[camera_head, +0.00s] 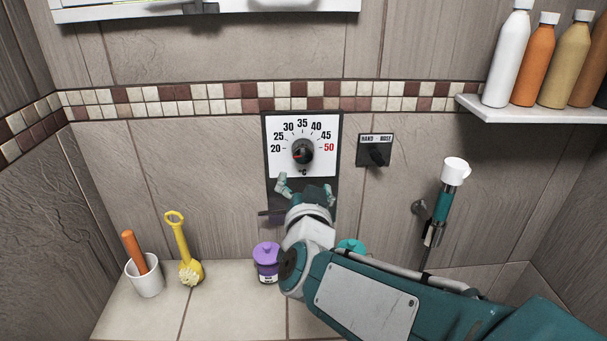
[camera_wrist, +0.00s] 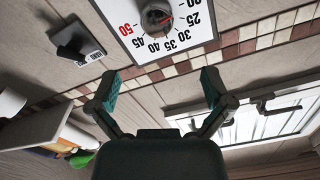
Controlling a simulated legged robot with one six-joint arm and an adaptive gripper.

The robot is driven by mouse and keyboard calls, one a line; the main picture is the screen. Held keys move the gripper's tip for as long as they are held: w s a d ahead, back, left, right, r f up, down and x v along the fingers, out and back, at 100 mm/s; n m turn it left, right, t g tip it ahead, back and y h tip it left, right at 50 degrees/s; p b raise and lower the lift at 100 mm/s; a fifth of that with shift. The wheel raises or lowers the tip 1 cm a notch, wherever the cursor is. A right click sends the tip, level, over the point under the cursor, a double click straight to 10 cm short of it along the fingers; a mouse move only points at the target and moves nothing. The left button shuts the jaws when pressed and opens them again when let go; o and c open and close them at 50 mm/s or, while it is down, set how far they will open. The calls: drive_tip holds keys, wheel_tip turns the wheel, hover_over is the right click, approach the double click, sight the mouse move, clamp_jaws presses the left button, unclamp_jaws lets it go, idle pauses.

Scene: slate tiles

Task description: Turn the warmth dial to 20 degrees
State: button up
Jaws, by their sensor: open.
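The warmth dial is a dark round knob (camera_head: 302,151) on a white panel (camera_head: 272,124) marked 20 to 50, with 50 in red. A small red mark shows on the knob's left side, toward the low numbers; I cannot read its exact setting. In the wrist view the knob (camera_wrist: 157,14) is at the top edge, partly cut off, and the panel (camera_wrist: 122,12) appears turned over. My gripper (camera_head: 305,190) is open and empty, just below the dial in the head view. Both fingers (camera_wrist: 160,84) are spread apart in the wrist view, with the knob beyond them.
A purple jar (camera_head: 266,262), a yellow brush (camera_head: 187,255) and a white cup (camera_head: 146,280) stand on the ledge.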

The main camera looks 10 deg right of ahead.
sight(303, 158)
wheel_tip(303, 158, down, 5)
drive_tip(key=w+n+t, duration=0.2)
drive_tip(key=n+t, duration=0.2)
drive_tip(key=n, duration=0.1)
drive_tip(key=x, duration=0.7)
drive_tip(key=d+x, duration=0.1)
drive_tip(key=x, duration=0.2)
drive_tip(key=shift+r, duration=0.5)
drive_tip(key=shift+c, duration=0.3)
drive_tip(key=c, duration=1.1)
